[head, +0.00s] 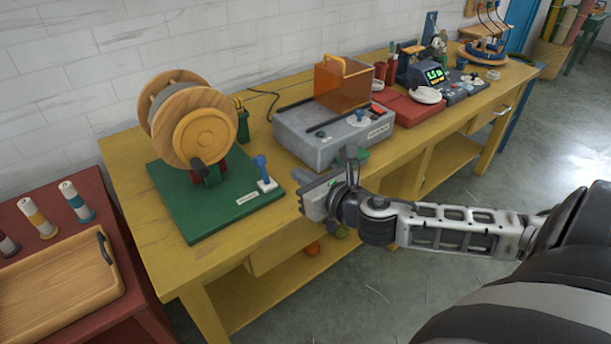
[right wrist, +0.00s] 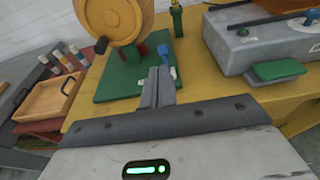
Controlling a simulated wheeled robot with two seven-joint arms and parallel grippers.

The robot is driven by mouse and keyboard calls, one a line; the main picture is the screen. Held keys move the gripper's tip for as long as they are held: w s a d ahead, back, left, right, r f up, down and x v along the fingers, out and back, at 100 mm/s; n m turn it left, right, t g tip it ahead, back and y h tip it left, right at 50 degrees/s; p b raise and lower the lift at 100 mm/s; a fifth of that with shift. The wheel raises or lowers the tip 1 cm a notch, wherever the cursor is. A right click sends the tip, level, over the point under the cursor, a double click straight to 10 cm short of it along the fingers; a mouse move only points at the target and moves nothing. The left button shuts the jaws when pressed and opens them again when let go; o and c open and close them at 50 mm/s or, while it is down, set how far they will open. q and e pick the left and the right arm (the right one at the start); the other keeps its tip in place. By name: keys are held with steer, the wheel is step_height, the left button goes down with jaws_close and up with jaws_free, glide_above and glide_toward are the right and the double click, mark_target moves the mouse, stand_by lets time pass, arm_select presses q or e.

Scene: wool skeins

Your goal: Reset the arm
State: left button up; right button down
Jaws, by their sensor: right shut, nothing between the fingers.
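My right gripper (head: 302,181) reaches in from the right in the head view, over the front edge of the yellow workbench (head: 225,250). Its fingers are together and empty in the right wrist view (right wrist: 158,85). They point towards the green base (head: 203,217) of a wooden winder. The blue lever (head: 262,168) on that base stands just left of the gripper in the head view. The gripper looks apart from it. My left gripper is not in view.
The winder's wooden wheel (head: 200,138) stands on the left of the bench. A grey machine (head: 310,140) with an orange cover (head: 342,82) is behind the gripper. A wooden tray (head: 60,285) lies on a red table at left. Open floor (head: 480,195) is at right.

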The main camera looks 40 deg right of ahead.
steer(key=shift+s+r, duration=0.15)
steer(key=shift+s, duration=0.15)
stand_by(0.4)
steer(key=s+a+f+m+g+y, duration=0.1)
steer(key=s+a+f+m, duration=0.6)
steer(key=m, duration=0.9)
steer(key=s+a+f+m+g+y, duration=0.2)
steer(key=s+a+f+m, duration=0.6)
steer(key=m, duration=0.9)
step_height(320, 180, down, 2)
steer(key=shift+a+f+g, duration=0.2)
steer(key=shift+a+g, duration=0.9)
steer(key=shift+a, duration=0.1)
steer(key=shift+s, duration=0.1)
